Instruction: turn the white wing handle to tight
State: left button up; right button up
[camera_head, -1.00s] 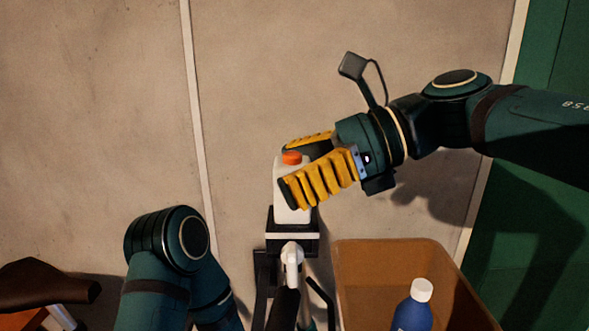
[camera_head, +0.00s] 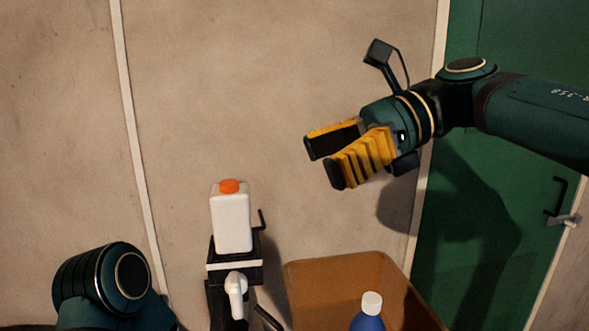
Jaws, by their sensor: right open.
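The white wing handle (camera_head: 235,291) sticks out at the front of a black holder (camera_head: 222,270) low in the head view, below a white strip. Nothing of mine touches it. A white bottle (camera_head: 231,222) with an orange cap stands upright on the holder. My right gripper (camera_head: 327,160), with yellow ribbed fingers, is open and empty, up and to the right of the bottle and well apart from it. Of my left arm only a rounded teal link shows at the lower left; its gripper is out of view.
A brown box (camera_head: 340,272) stands right of the holder, with a white-capped blue bottle (camera_head: 369,315) at its near side. A green door (camera_head: 500,215) with a dark handle (camera_head: 557,196) is at the right. The pale wall (camera_head: 250,90) behind is bare.

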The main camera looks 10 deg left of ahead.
aim_at(236, 282)
jog(key=k+l, duration=0.2)
jog(key=k, duration=0.3)
jog(key=k+l, duration=0.2)
jog(key=k, duration=0.25)
